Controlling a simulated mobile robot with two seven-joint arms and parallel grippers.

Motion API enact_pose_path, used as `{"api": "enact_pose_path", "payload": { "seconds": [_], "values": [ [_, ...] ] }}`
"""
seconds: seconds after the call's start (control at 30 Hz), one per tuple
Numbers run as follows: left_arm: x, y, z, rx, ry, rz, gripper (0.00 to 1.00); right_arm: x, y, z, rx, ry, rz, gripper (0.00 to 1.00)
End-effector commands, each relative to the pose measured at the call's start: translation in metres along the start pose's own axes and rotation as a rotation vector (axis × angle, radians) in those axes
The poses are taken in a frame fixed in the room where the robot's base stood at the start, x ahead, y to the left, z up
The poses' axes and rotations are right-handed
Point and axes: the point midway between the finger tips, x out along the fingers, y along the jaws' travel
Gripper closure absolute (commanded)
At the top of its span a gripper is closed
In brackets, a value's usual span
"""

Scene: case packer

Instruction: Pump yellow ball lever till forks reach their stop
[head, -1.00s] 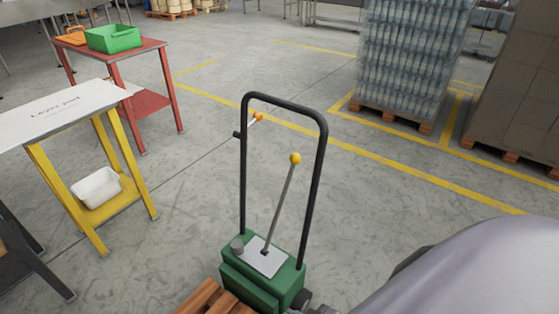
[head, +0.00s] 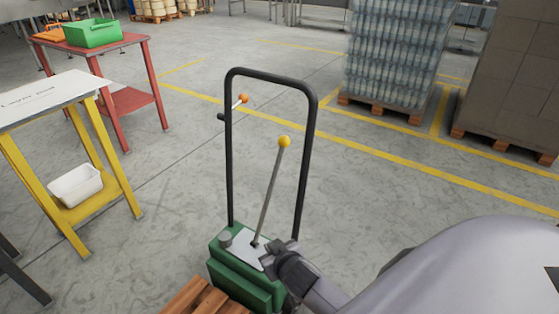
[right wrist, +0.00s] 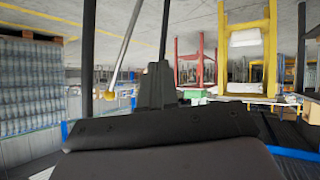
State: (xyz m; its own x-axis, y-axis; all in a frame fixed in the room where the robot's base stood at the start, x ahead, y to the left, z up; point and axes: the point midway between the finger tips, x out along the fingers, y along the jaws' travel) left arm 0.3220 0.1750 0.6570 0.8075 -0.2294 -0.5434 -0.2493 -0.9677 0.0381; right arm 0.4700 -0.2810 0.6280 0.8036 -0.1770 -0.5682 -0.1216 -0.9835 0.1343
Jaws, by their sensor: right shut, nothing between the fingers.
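The yellow ball (head: 284,141) tops a thin grey lever (head: 267,200) that rises, leaning slightly right, from the green pump housing (head: 243,285) inside a black handle frame (head: 229,150). My right gripper (head: 270,260) is shut and empty, low at the right side of the housing, well below the ball. In the right wrist view, which looks upside down, the yellow ball (right wrist: 110,95) and its lever are left of my dark fingers (right wrist: 155,82), apart from them. The forks cannot be seen. My left gripper is not in view.
An orange-tipped small lever (head: 243,98) sits on the handle frame. Wooden slats (head: 203,299) lie by the housing. A yellow-legged table (head: 110,150) and red table (head: 140,97) stand left, wrapped pallet loads (head: 395,55) back right. Floor behind the frame is clear.

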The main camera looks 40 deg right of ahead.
Motion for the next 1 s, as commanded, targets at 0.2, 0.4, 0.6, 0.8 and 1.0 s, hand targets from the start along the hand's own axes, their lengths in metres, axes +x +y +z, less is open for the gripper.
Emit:
{"api": "enact_pose_path", "payload": {
  "seconds": [0.2,0.4,0.6,0.8,1.0],
  "values": [
    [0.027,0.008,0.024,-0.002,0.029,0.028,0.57,0.071,0.026,-0.034,0.098,0.048,0.180,1.00],
    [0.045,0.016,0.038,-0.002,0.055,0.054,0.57,0.110,0.054,-0.078,0.214,0.111,0.347,1.00],
    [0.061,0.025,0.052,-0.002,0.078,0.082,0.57,0.129,0.081,-0.127,0.347,0.200,0.505,1.00],
    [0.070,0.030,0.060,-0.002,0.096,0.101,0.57,0.129,0.100,-0.167,0.458,0.283,0.618,1.00],
    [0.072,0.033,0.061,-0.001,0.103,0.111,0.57,0.124,0.108,-0.186,0.509,0.324,0.667,1.00]
  ]
}}
